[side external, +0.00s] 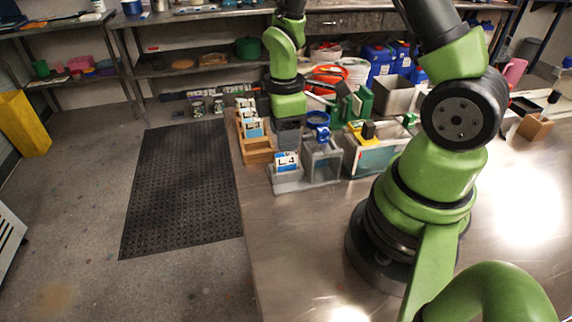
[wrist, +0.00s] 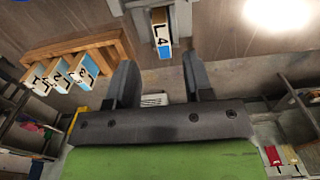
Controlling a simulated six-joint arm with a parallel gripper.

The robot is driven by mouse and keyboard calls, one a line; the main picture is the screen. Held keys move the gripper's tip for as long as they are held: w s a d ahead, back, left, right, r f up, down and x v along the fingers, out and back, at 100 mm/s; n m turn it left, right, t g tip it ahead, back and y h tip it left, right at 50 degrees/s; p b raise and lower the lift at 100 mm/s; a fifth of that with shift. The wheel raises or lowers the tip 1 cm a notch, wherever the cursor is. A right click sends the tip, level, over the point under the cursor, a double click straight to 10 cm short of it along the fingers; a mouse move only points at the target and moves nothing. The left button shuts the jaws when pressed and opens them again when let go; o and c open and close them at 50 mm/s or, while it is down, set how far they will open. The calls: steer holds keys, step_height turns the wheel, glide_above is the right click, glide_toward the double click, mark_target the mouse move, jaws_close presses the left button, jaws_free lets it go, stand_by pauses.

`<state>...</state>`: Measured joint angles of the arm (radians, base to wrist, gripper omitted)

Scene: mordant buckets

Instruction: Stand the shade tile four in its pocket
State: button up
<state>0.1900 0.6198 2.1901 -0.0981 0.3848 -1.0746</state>
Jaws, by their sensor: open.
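The shade tile four (side external: 287,160), white and blue and marked L4, stands upright in a small grey holder (side external: 287,183) at the front of the bench. The tile also shows in the wrist view (wrist: 162,42), beyond and between my fingers. A wooden rack (side external: 257,157) stands to its left and behind, with tiles marked 1, 2 and 3 (wrist: 83,70) in it. The rack's near end shows bare wood without a tile. My gripper (side external: 289,143) is open and empty, pointing down just behind and above tile four; it also shows in the wrist view (wrist: 160,64).
A grey bin (side external: 322,162) with a blue item on top stands right beside the holder. Green and grey containers crowd the bench behind. The bench front is clear.

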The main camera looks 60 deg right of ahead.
mark_target(286, 154)
steer(key=shift+s+f, duration=0.15)
steer(key=shift+f, duration=1.35)
steer(key=shift+s+f, duration=0.1)
steer(key=shift+f, duration=1.4)
jaws_close()
